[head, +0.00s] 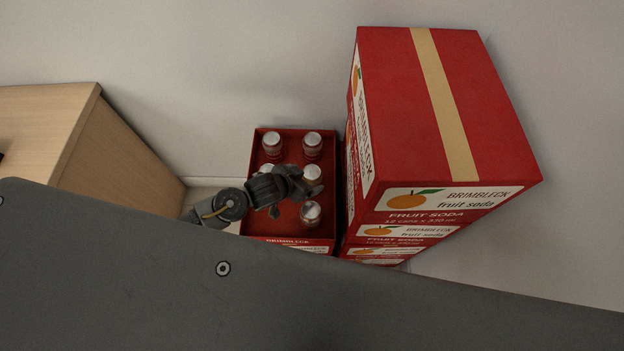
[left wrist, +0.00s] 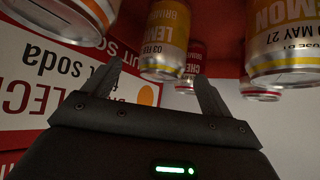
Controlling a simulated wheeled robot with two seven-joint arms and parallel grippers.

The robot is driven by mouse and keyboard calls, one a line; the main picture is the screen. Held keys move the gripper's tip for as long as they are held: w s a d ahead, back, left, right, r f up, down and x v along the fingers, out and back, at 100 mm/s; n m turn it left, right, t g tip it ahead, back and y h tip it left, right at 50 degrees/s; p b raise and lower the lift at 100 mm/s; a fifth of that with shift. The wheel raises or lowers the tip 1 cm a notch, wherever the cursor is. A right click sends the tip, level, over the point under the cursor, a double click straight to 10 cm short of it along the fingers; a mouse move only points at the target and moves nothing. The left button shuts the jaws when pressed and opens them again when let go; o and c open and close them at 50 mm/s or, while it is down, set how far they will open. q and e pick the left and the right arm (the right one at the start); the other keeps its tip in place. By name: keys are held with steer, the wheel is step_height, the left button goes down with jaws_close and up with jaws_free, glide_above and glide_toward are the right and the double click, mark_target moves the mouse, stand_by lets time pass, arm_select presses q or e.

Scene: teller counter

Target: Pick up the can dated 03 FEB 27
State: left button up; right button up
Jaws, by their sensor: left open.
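The can with 03 FEB and LEMON on its yellow-and-silver side (left wrist: 165,40) is in the left wrist view, just beyond and between my fingertips; its year is not clearly legible. My left gripper (left wrist: 158,74) is open, with nothing between its fingers. In the head view my left gripper (head: 285,187) reaches into an open red crate (head: 260,222) of silver-topped cans and partly hides some. Dates cannot be read there, so I cannot tell which is the 03 FEB can. Another lemon can (left wrist: 283,45) reads MAY 27. My right gripper is not in view.
A darker red can (left wrist: 195,58) stands behind the lemon can, and another can (left wrist: 65,15) is close at upper left. Tall stacked red soda boxes (head: 400,120) stand right of the crate. A wooden cabinet (head: 110,140) is at left; a grey panel (head: 200,290) crosses the foreground.

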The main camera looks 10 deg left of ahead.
arm_select(q)
steer(key=shift+a+b+x, duration=0.1)
steer(key=shift+b+x, duration=0.05)
steer(key=shift+x, duration=1.25)
steer(key=shift+a+b+x, duration=0.15)
steer(key=shift+x, duration=1.3)
steer(key=shift+f, duration=0.1)
steer(key=c, duration=1.3)
